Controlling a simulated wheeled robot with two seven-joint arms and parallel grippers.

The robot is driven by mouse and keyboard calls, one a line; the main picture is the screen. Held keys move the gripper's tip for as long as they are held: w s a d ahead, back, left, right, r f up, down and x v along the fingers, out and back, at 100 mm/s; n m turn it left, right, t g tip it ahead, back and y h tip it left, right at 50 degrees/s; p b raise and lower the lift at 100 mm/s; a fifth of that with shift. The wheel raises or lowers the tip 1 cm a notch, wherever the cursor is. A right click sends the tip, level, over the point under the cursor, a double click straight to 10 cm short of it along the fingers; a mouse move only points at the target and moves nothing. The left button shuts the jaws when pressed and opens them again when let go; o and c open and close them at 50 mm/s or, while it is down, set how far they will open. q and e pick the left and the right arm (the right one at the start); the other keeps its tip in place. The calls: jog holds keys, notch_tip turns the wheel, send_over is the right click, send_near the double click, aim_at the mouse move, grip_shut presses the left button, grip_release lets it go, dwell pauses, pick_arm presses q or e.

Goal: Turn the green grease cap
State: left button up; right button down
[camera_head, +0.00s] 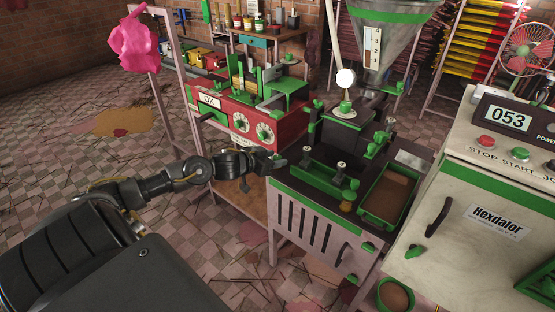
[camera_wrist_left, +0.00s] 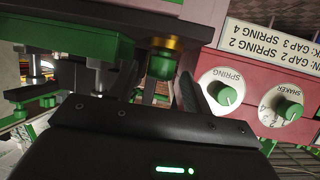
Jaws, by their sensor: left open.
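The green grease cap (camera_wrist_left: 161,66), with a brass ring at its base, shows in the left wrist view between the two dark fingers of my left gripper (camera_wrist_left: 158,84). A gap shows on each side of it. In the head view my left gripper (camera_head: 268,163) is at the near left corner of the dark-topped extruder machine (camera_head: 292,187). I cannot make out the cap clearly there, as the fingers cover that corner. My left gripper is open. My right gripper is not in view.
A red control box (camera_head: 275,127) with two dials stands just behind my left gripper; its dials also show in the wrist view. A cream Hexdalor cabinet (camera_head: 467,231) stands at the right. A clear hopper (camera_head: 387,38) hangs above the machine. Tiled floor lies open at left.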

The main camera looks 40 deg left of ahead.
pick_arm(q)
jog(key=shift+x, duration=0.95)
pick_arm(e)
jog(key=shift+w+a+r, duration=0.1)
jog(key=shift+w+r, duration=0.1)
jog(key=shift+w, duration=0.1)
